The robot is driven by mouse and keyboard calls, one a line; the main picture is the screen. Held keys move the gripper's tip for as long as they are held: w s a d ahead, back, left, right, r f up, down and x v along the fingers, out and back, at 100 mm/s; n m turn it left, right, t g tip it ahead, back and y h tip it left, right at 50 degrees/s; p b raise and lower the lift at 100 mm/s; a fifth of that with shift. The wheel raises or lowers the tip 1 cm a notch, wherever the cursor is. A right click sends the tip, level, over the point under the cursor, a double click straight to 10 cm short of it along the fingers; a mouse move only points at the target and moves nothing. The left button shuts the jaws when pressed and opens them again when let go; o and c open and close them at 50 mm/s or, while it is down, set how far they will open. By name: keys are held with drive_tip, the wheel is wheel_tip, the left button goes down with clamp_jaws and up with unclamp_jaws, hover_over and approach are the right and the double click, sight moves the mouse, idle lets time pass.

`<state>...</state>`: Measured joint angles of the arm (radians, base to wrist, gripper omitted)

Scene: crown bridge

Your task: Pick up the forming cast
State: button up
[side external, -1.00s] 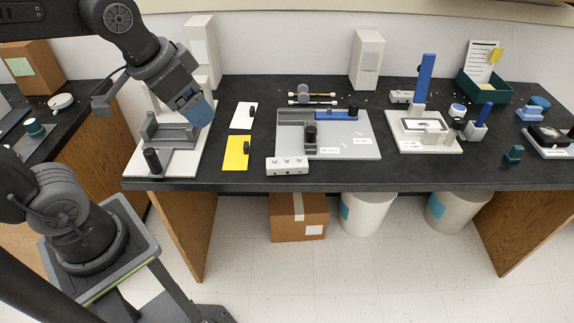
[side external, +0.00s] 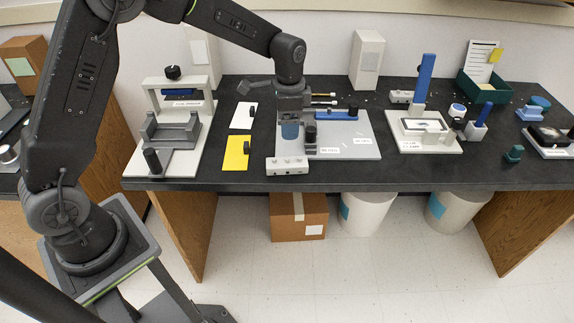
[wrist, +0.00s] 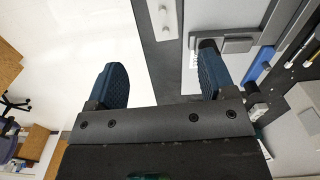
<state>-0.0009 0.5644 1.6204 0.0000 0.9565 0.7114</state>
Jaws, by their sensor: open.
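A white block with small round bumps on top (side external: 287,165), which looks like the forming cast, sits at the front edge of the bench by the grey board (side external: 345,135). My gripper (side external: 290,133) points down over the board's left part, just behind the block in the side view. In the wrist view my gripper (wrist: 160,82) is open, its two blue fingers wide apart with nothing between them. The white block (wrist: 164,16) shows at the top of that view, beyond the fingertips. My gripper hides part of the board's grey bracket in the side view.
A black knob (side external: 310,134) stands close to my gripper, with a blue bar (side external: 335,114) behind it. A yellow card (side external: 236,153) and a white card (side external: 243,115) lie left. A press fixture (side external: 178,130) stands further left.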

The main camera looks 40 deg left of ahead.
hover_over(287, 158)
drive_tip(key=f, duration=0.8)
drive_tip(key=shift+s+d, duration=0.1)
drive_tip(key=shift+d, duration=0.25)
drive_tip(key=shift+a+f, duration=0.15)
drive_tip(key=shift+f, duration=1.2)
drive_tip(key=shift+a+f, duration=0.15)
drive_tip(key=shift+f, duration=1.15)
drive_tip(key=c, duration=1.1)
drive_tip(key=shift+c, duration=0.2)
drive_tip(key=shift+r, duration=0.15)
